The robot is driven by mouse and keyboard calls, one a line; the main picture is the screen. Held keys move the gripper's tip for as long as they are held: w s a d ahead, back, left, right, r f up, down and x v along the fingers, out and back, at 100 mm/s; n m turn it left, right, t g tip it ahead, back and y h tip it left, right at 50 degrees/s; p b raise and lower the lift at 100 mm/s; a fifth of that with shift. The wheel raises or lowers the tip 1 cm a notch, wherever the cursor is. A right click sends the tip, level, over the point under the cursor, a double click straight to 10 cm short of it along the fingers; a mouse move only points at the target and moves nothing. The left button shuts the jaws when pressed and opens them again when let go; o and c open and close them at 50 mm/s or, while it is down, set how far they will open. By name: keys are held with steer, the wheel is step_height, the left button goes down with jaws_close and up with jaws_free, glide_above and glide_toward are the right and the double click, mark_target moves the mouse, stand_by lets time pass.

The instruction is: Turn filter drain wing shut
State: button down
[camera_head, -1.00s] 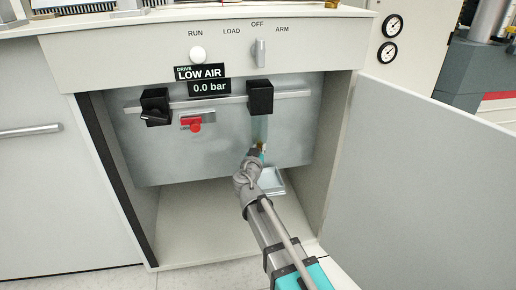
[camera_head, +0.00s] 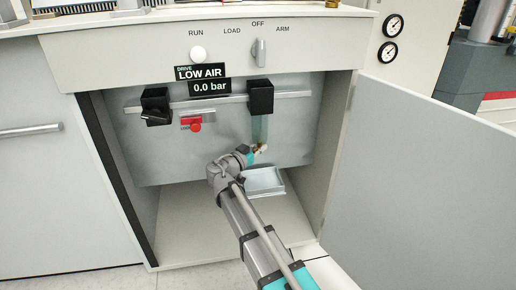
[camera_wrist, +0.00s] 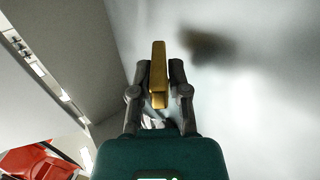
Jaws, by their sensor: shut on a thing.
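The brass drain wing (camera_wrist: 158,72) shows in the wrist view as a flat golden bar between the two fingers of my gripper (camera_wrist: 158,85). My gripper is shut on it. In the head view my gripper (camera_head: 257,152) is at the lower end of the filter (camera_head: 259,127), a clear bowl under a black block, and a small piece of the brass wing (camera_head: 262,148) shows at the fingertips. The wing's stem and how far it is turned are hard to make out.
A shallow grey tray (camera_head: 265,182) sits below the filter. A red button (camera_head: 195,126) and a black valve block (camera_head: 155,106) are on the back panel to the left. The open cabinet door (camera_head: 440,175) stands at the right. The cabinet floor's left side is clear.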

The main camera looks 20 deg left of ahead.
steer(key=m+g+h, duration=0.1)
steer(key=m+h, duration=0.1)
steer(key=m+g+h, duration=0.2)
steer(key=h, duration=0.1)
steer(key=shift+w+a, duration=0.1)
steer(key=shift+w, duration=0.1)
steer(key=shift+s+m+g+h, duration=0.1)
steer(key=shift+m+g+h, duration=0.7)
steer(key=shift+g+h, duration=0.2)
steer(key=shift+s+d+g, duration=0.1)
steer(key=shift+d+g, duration=0.2)
steer(key=c, duration=0.7)
jaws_free()
steer(key=shift+a, duration=0.1)
steer(key=shift+a, duration=0.1)
steer(key=v, duration=1.2)
steer(key=shift+f, duration=0.2)
